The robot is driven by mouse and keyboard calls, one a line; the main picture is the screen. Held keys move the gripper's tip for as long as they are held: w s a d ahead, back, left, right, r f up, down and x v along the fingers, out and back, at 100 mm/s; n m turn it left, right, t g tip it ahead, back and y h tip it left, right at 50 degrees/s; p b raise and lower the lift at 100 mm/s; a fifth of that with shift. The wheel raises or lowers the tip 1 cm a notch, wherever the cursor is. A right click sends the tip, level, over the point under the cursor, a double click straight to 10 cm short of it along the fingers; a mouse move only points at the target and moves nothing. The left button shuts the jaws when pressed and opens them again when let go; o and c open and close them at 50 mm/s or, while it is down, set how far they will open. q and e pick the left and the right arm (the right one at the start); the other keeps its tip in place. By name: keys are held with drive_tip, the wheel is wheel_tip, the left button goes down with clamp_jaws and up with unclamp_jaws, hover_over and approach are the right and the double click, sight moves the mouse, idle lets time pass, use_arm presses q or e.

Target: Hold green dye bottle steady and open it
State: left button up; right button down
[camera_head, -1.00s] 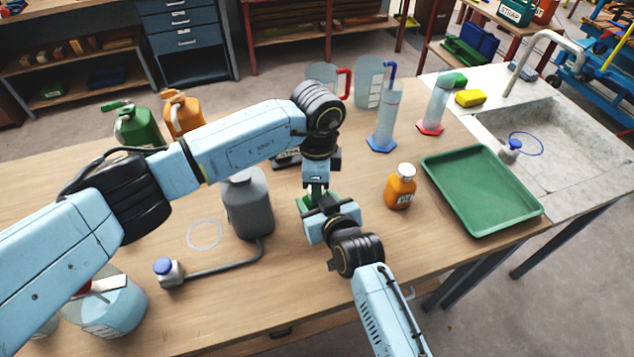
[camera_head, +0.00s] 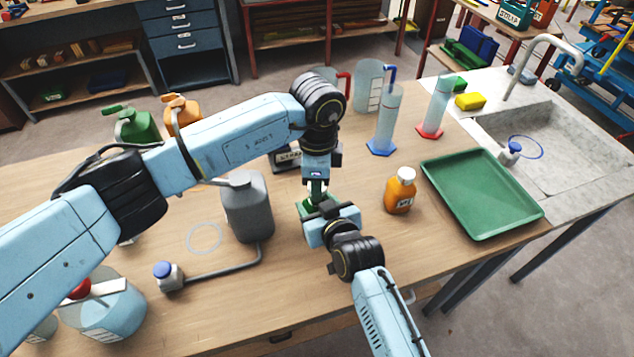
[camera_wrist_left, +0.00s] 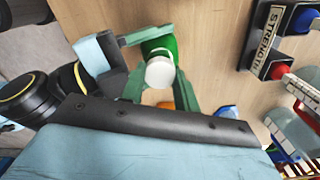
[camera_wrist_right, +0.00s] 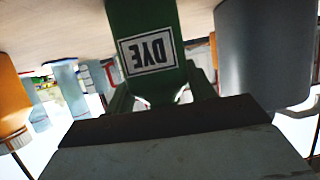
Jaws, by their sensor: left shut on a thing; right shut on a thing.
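The green dye bottle (camera_head: 307,207) stands at the table's middle, mostly hidden by my grippers. Its white cap (camera_wrist_left: 160,72) shows in the left wrist view above the green body (camera_wrist_left: 158,47). In the right wrist view the bottle (camera_wrist_right: 148,45) carries a white DYE label, upside down in the picture. My right gripper (camera_head: 318,213) is shut on the bottle's body from the front right. My left gripper (camera_head: 316,189) points down over the bottle and is shut on its cap. I cannot tell whether the cap is loose from the neck.
A grey bottle (camera_head: 247,207) with a bent tube stands close left. An orange dye bottle (camera_head: 400,190) and a green tray (camera_head: 485,190) are to the right. Cylinders stand behind, including a blue-based one (camera_head: 385,120). A STRENGTH box (camera_head: 285,158) is behind the left gripper.

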use_arm(q)
drive_tip(key=shift+r, duration=0.1)
drive_tip(key=shift+r, duration=2)
use_arm(e)
drive_tip(key=shift+c, duration=2.2)
unclamp_jaws()
